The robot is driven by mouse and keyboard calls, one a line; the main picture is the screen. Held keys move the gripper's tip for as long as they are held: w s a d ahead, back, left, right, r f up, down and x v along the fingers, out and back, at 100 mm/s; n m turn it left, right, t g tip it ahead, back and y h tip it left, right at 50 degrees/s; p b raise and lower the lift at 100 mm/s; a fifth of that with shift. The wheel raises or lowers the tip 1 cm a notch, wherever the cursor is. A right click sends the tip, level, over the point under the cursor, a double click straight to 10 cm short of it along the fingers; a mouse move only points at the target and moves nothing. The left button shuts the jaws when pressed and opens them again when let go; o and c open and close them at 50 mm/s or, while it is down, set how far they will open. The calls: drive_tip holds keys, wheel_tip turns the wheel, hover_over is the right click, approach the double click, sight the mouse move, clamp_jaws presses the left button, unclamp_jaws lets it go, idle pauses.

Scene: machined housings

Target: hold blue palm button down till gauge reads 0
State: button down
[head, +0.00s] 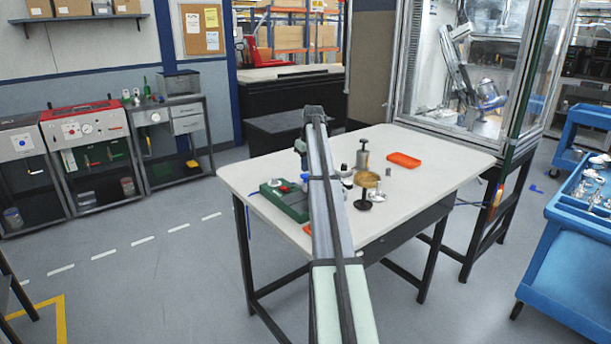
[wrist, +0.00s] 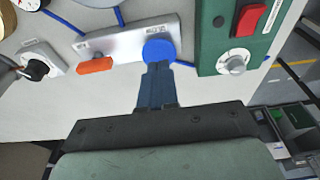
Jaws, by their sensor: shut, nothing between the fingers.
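The blue palm button (wrist: 158,48) is a round blue cap on a light grey metal block (wrist: 115,42) in the wrist view. My gripper (wrist: 158,68) is shut and empty, its fingertips at the near edge of the button. They overlap it in the picture; I cannot tell whether they touch or press it. In the head view a small blue spot (head: 305,177), which looks like the button, shows beside my arm.
A green box (wrist: 213,45) with a red switch (wrist: 250,19) and silver knob (wrist: 236,61) stands right of the button. An orange part (wrist: 95,66) and a black knob (wrist: 36,70) lie left. An orange tray (head: 404,160) is farther back on the white table (head: 430,165).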

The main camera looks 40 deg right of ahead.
sight(305, 175)
drive_tip(key=shift+f, duration=0.25)
drive_tip(key=shift+f, duration=0.85)
drive_tip(key=shift+r, duration=0.15)
idle(0.8)
drive_tip(key=shift+r, duration=2.5)
